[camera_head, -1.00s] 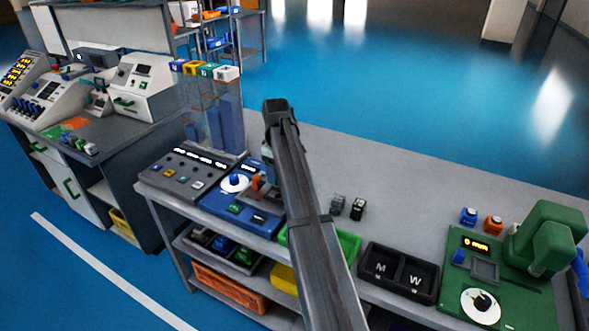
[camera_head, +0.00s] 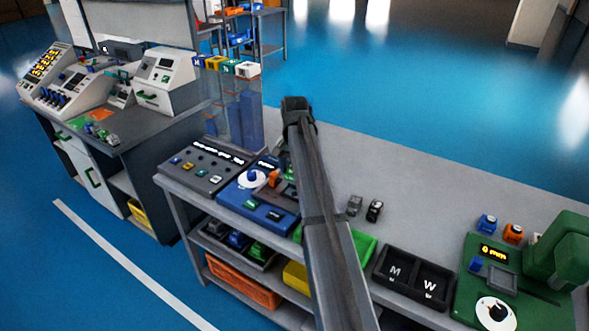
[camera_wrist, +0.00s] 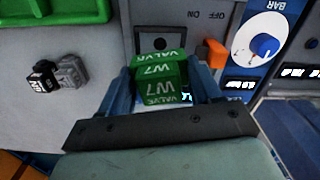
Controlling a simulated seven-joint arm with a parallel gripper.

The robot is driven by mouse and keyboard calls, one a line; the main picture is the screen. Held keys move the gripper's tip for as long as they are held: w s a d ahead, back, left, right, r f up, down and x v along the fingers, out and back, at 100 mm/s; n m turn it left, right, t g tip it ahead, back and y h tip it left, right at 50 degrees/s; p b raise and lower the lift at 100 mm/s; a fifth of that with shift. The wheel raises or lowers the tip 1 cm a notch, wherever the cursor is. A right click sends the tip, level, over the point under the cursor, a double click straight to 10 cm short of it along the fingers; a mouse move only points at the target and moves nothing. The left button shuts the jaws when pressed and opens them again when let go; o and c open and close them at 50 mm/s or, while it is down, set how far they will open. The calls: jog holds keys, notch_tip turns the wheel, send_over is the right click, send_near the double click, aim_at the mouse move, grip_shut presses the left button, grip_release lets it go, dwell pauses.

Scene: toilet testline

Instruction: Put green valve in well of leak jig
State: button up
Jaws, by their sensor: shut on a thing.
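My gripper (camera_wrist: 161,88) is shut on the green valve (camera_wrist: 159,83), a green block marked "VALVE W7", between its two blue fingers in the wrist view. In the head view my arm hides the valve and the fingers.
A grey control panel (camera_head: 207,168) stands left of the jig. Two small blocks, one grey (camera_head: 354,206) and one black (camera_head: 374,211), stand right of my arm. A black M/W tray (camera_head: 413,274) and a green press station (camera_head: 470,290) are farther right. The back of the bench is clear.

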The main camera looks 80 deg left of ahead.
aim_at(295, 195)
jog(key=shift+m, duration=1.2)
jog(key=shift+f, duration=0.2)
jog(key=shift+f, duration=3.05)
jog(key=shift+f, duration=0.25)
jog(key=o, duration=1.2)
jog(key=shift+r, duration=0.1)
notch_tip(295, 195, up, 14)
jog(key=shift+s+a+f, duration=0.1)
jog(key=shift+f, duration=0.1)
